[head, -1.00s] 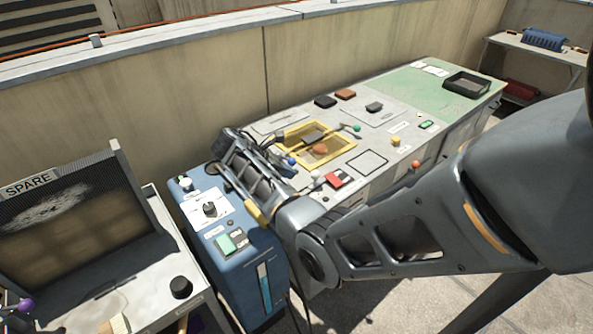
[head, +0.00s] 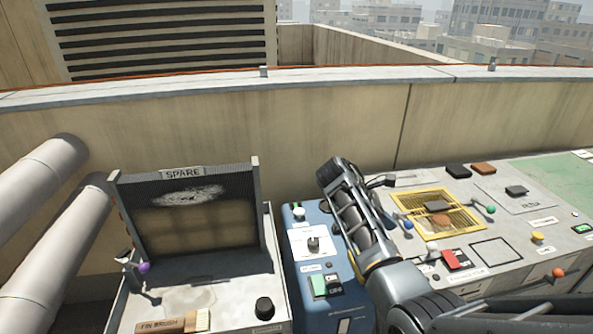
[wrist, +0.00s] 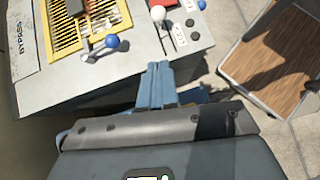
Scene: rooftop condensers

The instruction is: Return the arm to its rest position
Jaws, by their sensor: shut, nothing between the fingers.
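My gripper (wrist: 157,85) shows in the wrist view as blue fingers, closed together with nothing between them. It is over the near edge of the grey bench (wrist: 110,82), below the blue-knobbed lever (wrist: 104,46) and the white knob (wrist: 158,13) in the picture. In the head view my arm (head: 365,225) rises from the bottom right, bent, in front of the bench; I cannot make out the fingers there.
The blue control cabinet (head: 299,268) stands left of my arm, close to it. Further left is the SPARE panel (head: 185,225) with a fin brush (head: 172,322). Bench levers, including a green-knobbed one (head: 490,209), stick up. A wood-topped stand (wrist: 275,60) is at right in the wrist view.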

